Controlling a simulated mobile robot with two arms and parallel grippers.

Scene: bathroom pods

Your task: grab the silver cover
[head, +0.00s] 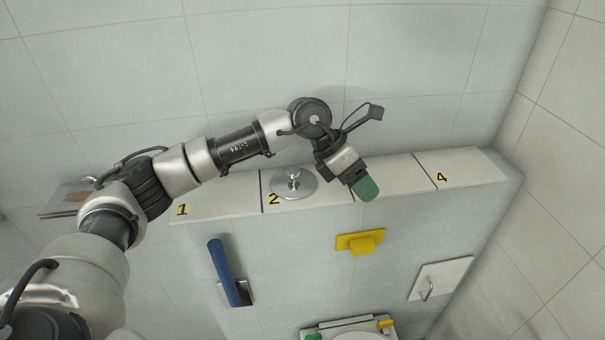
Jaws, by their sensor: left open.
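The silver cover (306,187) is a round disc with a small upright knob. It lies on the section marked 2 of the white ledge (220,204). My left gripper (366,189) comes in above the ledge, to the right of the cover and apart from it. It is open and points down over the section between 2 and 4. Its green tip shows, and the gripper covers that section's number. My right gripper is not in view.
Below the ledge, a blue-handled tool (222,270), a yellow holder (361,242) and a white panel with a metal handle (441,278) sit on the wall. A toilet (362,336) shows at the bottom edge. A tiled side wall stands at right.

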